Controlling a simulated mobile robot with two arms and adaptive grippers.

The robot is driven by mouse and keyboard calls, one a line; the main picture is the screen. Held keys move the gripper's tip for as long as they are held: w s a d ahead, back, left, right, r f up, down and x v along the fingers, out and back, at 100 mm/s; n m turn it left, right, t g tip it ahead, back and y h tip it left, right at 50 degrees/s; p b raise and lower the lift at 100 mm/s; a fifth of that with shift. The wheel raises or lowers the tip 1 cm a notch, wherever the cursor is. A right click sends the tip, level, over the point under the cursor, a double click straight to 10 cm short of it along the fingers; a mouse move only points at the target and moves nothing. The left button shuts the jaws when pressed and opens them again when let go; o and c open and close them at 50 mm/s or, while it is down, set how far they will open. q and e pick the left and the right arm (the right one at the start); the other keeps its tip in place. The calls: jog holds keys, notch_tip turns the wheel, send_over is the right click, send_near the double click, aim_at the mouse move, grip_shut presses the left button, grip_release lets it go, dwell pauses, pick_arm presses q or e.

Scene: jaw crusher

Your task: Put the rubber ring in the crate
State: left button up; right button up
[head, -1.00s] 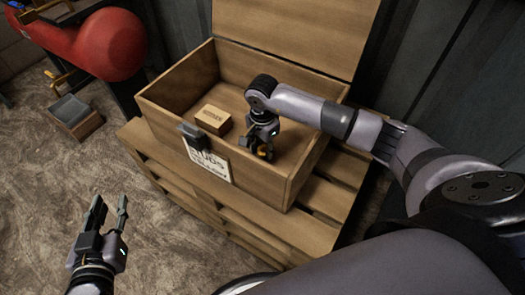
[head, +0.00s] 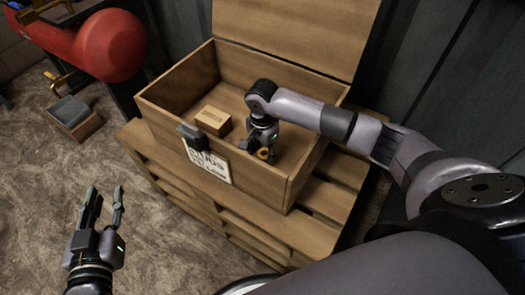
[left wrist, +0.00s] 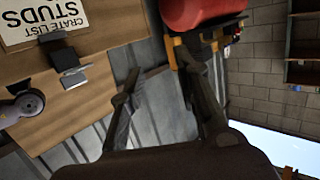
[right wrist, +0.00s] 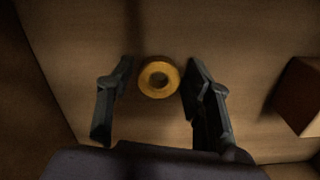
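The rubber ring (head: 263,154) is a small yellow-orange ring inside the wooden crate (head: 163,110), near its front right part. In the right wrist view the ring (right wrist: 158,77) lies on the crate floor, its hole facing the camera. My right gripper (head: 261,147) is inside the crate, directly over the ring. Its fingers (right wrist: 157,75) are open, one on each side of the ring with a gap at both sides. My left gripper (head: 105,193) is open and empty, outside the crate to the left, and its fingers also show in the left wrist view (left wrist: 158,58).
A small box (head: 213,121) lies in the crate left of my right gripper. The crate's lid (head: 295,30) is raised at the back. The crate stands on pallets (head: 250,228). A red cylinder (head: 100,45) and a small grey-topped box (head: 73,115) are at the left.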

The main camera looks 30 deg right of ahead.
aim_at(263, 154)
jog(key=shift+o, duration=0.4)
jog(key=shift+r, duration=0.1)
notch_tip(263, 154, up, 6)
jog(key=shift+r+p, duration=0.15)
jog(key=shift+p, duration=0.85)
pick_arm(q)
jog(key=s+a+f+g+y+p, duration=0.1)
jog(key=s+a+f+g, duration=0.3)
jog(key=s+f+g, duration=0.4)
notch_tip(263, 154, down, 3)
jog(key=shift+s+f+g+y, duration=0.1)
jog(key=shift+s+g+y, duration=0.2)
jog(key=shift+s+y, duration=0.7)
pick_arm(e)
notch_tip(263, 154, up, 6)
jog(key=shift+f, duration=0.1)
pick_arm(q)
jog(key=shift+s+a, duration=0.1)
jog(key=shift+s, duration=0.1)
